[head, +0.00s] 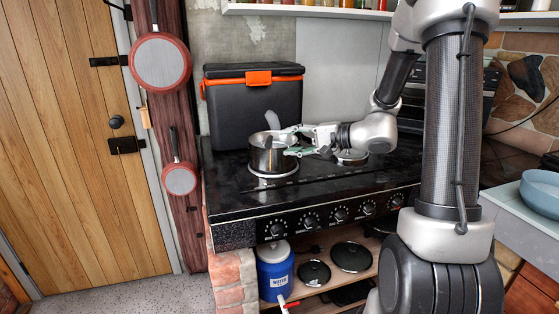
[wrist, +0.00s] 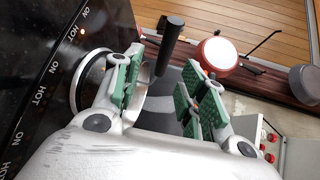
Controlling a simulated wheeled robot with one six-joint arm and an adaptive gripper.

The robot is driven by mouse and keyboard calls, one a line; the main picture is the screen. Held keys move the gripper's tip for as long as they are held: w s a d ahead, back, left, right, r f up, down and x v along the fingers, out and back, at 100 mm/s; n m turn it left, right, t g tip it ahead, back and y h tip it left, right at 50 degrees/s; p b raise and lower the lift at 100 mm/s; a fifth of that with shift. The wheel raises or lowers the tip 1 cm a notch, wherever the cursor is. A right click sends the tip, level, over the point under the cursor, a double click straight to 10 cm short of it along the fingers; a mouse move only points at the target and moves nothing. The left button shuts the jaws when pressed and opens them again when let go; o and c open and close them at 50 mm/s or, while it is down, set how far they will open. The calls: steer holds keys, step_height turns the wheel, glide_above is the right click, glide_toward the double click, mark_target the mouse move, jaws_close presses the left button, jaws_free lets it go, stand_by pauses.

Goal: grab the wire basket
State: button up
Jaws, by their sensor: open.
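I cannot make out a wire basket in either view. A steel pot (head: 267,157) stands on the left burner of the black stove, with a grey utensil-like piece (head: 270,120) rising from it. My gripper (head: 292,142) is at the right side of the pot, coming in from the right; I cannot tell if it touches. In the wrist view my gripper (wrist: 165,75) has its green-padded fingers apart. A black handle (wrist: 170,45) and a shiny metal part show between and beyond them. The gripper body hides most of what lies below.
A black cooler with an orange latch (head: 255,105) stands close behind the pot. A second burner (head: 351,156) sits to the right, under my arm. Red pans (head: 160,62) hang on the post at left. The stove's front strip is clear. A blue water jug (head: 275,270) stands below.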

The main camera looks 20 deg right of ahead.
mark_target(269, 138)
steer(key=shift+n, duration=0.4)
steer(key=x, duration=0.8)
steer(key=shift+a+r, duration=0.1)
steer(key=shift+r, duration=0.15)
jaws_close()
